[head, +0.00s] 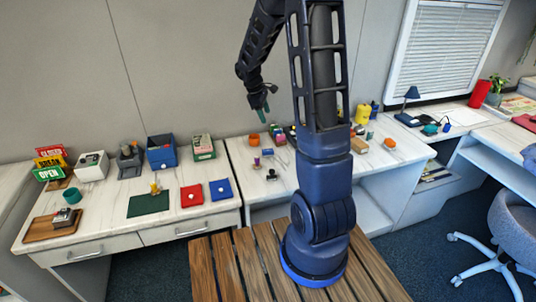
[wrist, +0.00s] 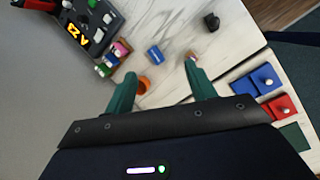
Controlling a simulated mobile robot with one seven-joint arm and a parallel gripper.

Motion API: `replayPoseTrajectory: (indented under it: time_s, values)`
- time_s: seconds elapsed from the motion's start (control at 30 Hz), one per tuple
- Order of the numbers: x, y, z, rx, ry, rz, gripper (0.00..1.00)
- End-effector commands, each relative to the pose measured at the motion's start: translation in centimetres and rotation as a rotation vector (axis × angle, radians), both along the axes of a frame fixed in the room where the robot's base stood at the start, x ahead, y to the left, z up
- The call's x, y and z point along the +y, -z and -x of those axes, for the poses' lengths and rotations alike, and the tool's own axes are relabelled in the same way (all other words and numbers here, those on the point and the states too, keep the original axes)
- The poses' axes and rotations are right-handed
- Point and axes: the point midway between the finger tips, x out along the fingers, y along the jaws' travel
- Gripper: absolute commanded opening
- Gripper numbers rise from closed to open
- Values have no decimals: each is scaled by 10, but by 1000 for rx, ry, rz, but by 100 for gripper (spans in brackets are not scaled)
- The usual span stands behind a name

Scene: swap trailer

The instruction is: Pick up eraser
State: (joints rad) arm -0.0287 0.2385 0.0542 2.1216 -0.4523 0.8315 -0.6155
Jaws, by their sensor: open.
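I cannot tell for sure which thing is the eraser. A small blue piece with a pale end (wrist: 155,54) lies on the white worktop in the wrist view, just beyond the space between my fingertips; it may be the eraser. In the head view a small blue piece (head: 267,153) lies on the middle worktop. My gripper (wrist: 161,76) has green fingers spread apart with nothing between them. In the head view my gripper (head: 265,108) hangs above the back of the middle worktop, pointing down.
An orange round thing (wrist: 144,85) is near the left finger, with a colourful cluster (wrist: 110,60) behind it. A black object (wrist: 211,21) stands farther off. Red (head: 192,196) and blue (head: 220,189) pads and a green mat (head: 149,203) lie on the left worktop.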

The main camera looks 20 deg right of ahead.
Motion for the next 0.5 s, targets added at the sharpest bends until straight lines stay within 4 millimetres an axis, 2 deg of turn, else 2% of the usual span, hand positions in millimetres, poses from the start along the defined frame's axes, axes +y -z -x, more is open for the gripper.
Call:
replayPoseTrajectory:
  time_s: [0.03,0.3,0.5]
  values:
    - [1,15,-9,24,-31,8,55]
    - [4,88,-48,135,-210,45,55]
    - [6,134,-66,200,-315,60,55]
